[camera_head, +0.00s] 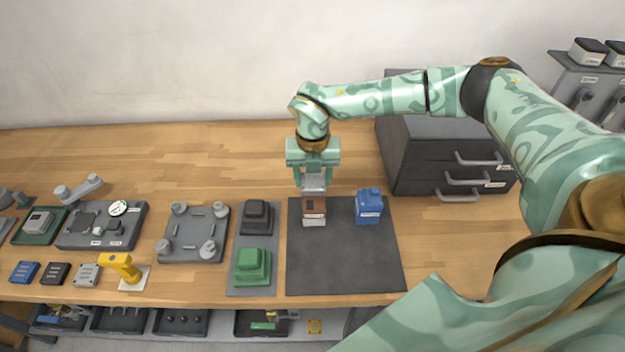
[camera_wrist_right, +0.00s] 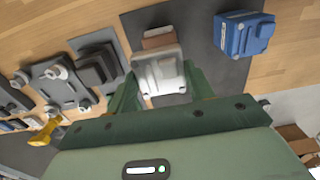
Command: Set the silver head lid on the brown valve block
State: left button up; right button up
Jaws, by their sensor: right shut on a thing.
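My right gripper (camera_head: 314,184) is shut on the silver head lid (camera_head: 314,182). The lid is directly above the brown valve block (camera_head: 314,207), which stands on the dark mat (camera_head: 345,260). In the right wrist view the silver lid (camera_wrist_right: 158,72) sits between my fingers, and the brown block (camera_wrist_right: 157,38) shows partly behind it. I cannot tell whether the lid touches the block. The block's top is hidden by the lid. My left gripper is not in view.
A blue block (camera_head: 369,206) stands on the mat to the right. A grey tray (camera_head: 240,290) with a black part (camera_head: 257,217) and a green part (camera_head: 252,265) lies to the left. A dark drawer cabinet (camera_head: 440,160) stands behind right. The mat's front is clear.

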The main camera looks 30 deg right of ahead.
aim_at(314, 203)
jog(key=shift+s+d+f+b, duration=0.15)
jog(key=shift+s+f+b, duration=0.05)
jog(key=shift+f+b, duration=0.5)
notch_tip(314, 203, down, 3)
jog(key=shift+w+r+b, duration=0.1)
jog(key=shift+r+b, duration=0.1)
jog(key=shift+b, duration=1)
jog(key=shift+f, duration=0.3)
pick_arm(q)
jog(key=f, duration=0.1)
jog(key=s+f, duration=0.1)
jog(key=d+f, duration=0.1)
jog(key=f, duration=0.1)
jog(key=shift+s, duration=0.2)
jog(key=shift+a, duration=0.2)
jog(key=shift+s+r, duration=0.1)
pick_arm(e)
jog(key=shift+f, duration=0.25)
pick_arm(q)
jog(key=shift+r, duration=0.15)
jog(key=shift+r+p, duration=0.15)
jog(key=shift+p, duration=0.2)
pick_arm(e)
jog(key=shift+f, duration=0.4)
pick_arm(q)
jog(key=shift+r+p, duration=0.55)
